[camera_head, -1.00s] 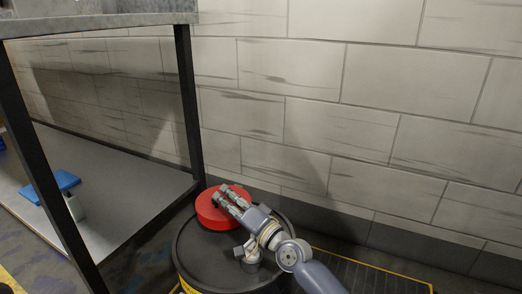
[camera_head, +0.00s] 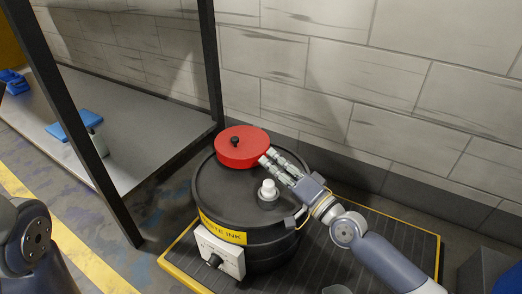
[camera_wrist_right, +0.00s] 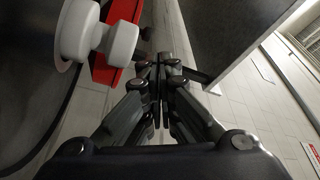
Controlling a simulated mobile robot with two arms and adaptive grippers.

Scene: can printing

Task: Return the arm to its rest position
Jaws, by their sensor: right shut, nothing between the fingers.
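My right gripper (camera_head: 267,157) is over the waste ink drum (camera_head: 215,183), with its fingertips close to the edge of the red lid (camera_head: 240,143). Whether they touch it is hard to tell. In the right wrist view the fingers (camera_wrist_right: 160,62) are shut together with nothing between them. The red lid has a black knob and sits at the back of the drum's black top. A white knob (camera_head: 268,188) stands on the drum top beside the gripper, and also shows at the upper left of the right wrist view (camera_wrist_right: 112,42). Part of my left arm shows at the left edge; its gripper is out of view.
The drum stands on a dark, yellow-edged platform (camera_head: 396,236) against the brick wall (camera_head: 330,60). A white box (camera_head: 219,254) is on the drum's front. A metal shelf unit (camera_head: 150,150) with a blue item (camera_head: 74,126) is to the left.

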